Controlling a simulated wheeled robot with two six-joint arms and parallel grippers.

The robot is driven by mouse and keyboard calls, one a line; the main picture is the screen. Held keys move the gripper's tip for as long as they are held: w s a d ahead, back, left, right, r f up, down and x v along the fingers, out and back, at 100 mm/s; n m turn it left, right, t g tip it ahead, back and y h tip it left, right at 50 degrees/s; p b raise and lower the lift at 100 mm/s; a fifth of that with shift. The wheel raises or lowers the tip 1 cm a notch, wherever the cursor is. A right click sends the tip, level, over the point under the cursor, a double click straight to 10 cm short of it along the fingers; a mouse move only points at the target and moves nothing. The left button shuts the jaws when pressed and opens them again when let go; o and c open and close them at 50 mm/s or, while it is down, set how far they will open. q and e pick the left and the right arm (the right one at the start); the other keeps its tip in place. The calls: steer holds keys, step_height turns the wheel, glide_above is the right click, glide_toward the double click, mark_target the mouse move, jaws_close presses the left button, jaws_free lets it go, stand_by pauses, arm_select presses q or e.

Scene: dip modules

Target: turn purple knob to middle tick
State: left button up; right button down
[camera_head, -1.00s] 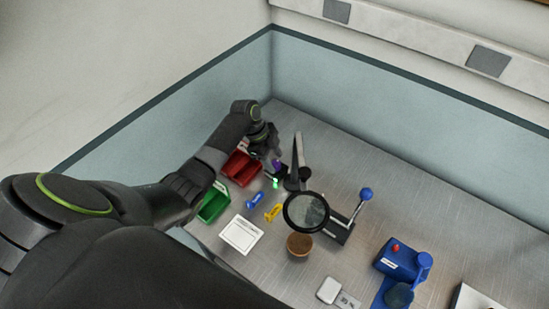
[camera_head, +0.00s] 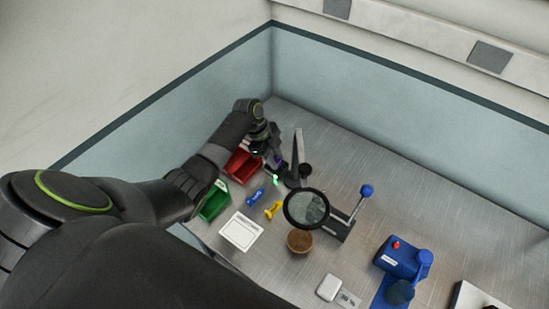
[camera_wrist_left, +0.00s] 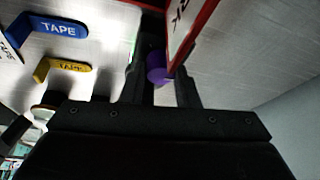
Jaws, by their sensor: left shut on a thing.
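The purple knob (camera_head: 279,160) shows as a small patch beside my left gripper (camera_head: 270,151) at the back left of the table. In the left wrist view the knob (camera_wrist_left: 156,68) lies between the two dark fingers (camera_wrist_left: 163,88) of my left gripper, which is shut on it. The tick marks and the knob's pointer cannot be made out. A small green light (camera_head: 277,182) glows just in front of the knob. My right gripper is not in view.
A red bin (camera_head: 243,166) and a green bin (camera_head: 214,205) stand close by on the left. Blue (camera_head: 254,196) and yellow (camera_head: 273,210) tape pieces lie in front. A magnifier (camera_head: 306,209) stands to the right. The table's back right is clear.

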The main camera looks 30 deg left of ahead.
arm_select(q)
steer(key=shift+f+m, duration=0.1)
steer(key=shift+m, duration=0.2)
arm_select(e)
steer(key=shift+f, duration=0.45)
arm_select(q)
steer(key=o, duration=1)
steer(key=shift+r, duration=0.2)
steer(key=shift+w+b+v, duration=0.15)
steer(key=shift+b+v, duration=1)
steer(key=shift+v, duration=3.2)
steer(key=shift+w+b+v, duration=0.15)
steer(key=shift+b+v, duration=1)
steer(key=shift+v, duration=3.2)
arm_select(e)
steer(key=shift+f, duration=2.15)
arm_select(q)
steer(key=shift+a+f, duration=0.1)
steer(key=shift+f, duration=0.05)
